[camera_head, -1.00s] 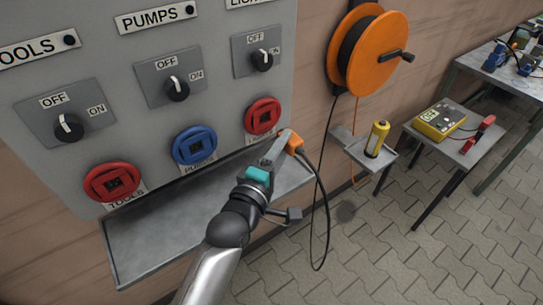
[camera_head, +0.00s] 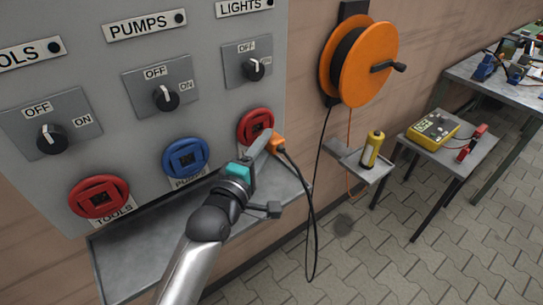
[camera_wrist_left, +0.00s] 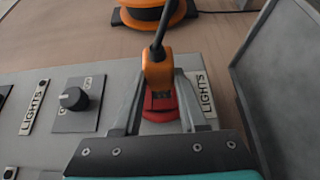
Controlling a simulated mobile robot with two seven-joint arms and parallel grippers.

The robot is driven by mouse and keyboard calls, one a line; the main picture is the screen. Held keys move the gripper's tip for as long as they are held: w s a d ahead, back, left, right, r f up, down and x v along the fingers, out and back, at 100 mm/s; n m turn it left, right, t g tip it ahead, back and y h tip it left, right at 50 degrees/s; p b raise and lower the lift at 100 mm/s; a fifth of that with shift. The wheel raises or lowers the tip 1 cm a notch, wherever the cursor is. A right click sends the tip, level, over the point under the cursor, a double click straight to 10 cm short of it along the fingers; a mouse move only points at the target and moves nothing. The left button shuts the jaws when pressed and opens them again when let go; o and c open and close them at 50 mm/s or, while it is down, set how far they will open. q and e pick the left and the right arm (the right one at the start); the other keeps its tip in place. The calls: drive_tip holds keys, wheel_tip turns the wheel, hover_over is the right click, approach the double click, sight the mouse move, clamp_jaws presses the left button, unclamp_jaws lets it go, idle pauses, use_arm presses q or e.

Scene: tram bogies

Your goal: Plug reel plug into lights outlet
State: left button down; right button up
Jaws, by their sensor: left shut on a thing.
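The orange reel plug (camera_head: 278,143) is held between the fingers of my left gripper (camera_head: 268,142), which is shut on it. A black cable hangs from the plug. The red lights outlet (camera_head: 255,122) is on the grey panel under the LIGHTS switch, and the gripper partly covers its lower right. The plug is just to the lower right of the outlet in the head view. In the left wrist view the plug (camera_wrist_left: 157,70) is between the fingers, with the red outlet (camera_wrist_left: 160,104) partly hidden behind it. I cannot tell whether they touch. My right gripper is not in view.
The blue pumps outlet (camera_head: 185,158) and red tools outlet (camera_head: 98,197) are to the left on the panel. A grey shelf (camera_head: 130,262) runs below them. The orange cable reel (camera_head: 372,66) is on the wall to the right. A yellow meter (camera_head: 433,127) stands on a small table.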

use_arm(q)
drive_tip(key=shift+w+a, duration=0.45)
drive_tip(key=shift+w, duration=0.15)
drive_tip(key=shift+r+p, duration=0.1)
drive_tip(key=shift+p, duration=0.6)
idle(1.9)
drive_tip(key=shift+w+a, duration=0.25)
drive_tip(key=shift+w, duration=0.1)
idle(0.5)
drive_tip(key=shift+c, duration=1.8)
unclamp_jaws()
drive_tip(key=shift+s, duration=0.1)
drive_tip(key=p+v, duration=0.1)
drive_tip(key=v, duration=1.4)
